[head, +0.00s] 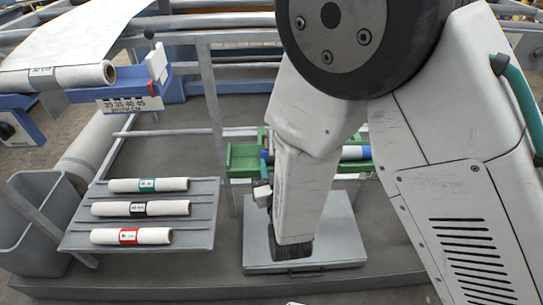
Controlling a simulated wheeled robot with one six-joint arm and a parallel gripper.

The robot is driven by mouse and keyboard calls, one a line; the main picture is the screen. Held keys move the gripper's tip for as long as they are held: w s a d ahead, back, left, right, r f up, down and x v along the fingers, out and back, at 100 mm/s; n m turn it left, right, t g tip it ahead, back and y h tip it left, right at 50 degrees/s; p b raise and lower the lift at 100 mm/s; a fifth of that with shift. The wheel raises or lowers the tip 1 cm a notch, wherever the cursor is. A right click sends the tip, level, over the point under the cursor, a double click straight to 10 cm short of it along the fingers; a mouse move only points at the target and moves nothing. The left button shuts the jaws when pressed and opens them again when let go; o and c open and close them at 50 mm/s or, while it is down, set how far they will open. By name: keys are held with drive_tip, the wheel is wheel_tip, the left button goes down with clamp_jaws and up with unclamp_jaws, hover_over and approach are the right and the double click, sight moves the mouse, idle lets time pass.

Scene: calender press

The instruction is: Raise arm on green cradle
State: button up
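A green cradle (243,158) stands behind my arm, right of the picture's centre line on its far side. A blue and white roll (352,153) shows at the cradle's right part, and a small blue piece (267,156) shows at its left part. My arm hides the middle of the cradle. I cannot make out the cradle's own arm or its position. My arm's lower link reaches down in front of the cradle, over a grey platform. My gripper's fingertips cannot be made out.
A grey rack (205,232) holds three white rolls with green, black and red labels. A grey bin (34,222) stands at the left. A blue ruler bracket (140,96) and a large white roll (75,76) are at upper left. A grey platform (262,246) lies below my arm.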

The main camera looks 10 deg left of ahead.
sight(270, 146)
drive_tip(key=shift+x, duration=1.7)
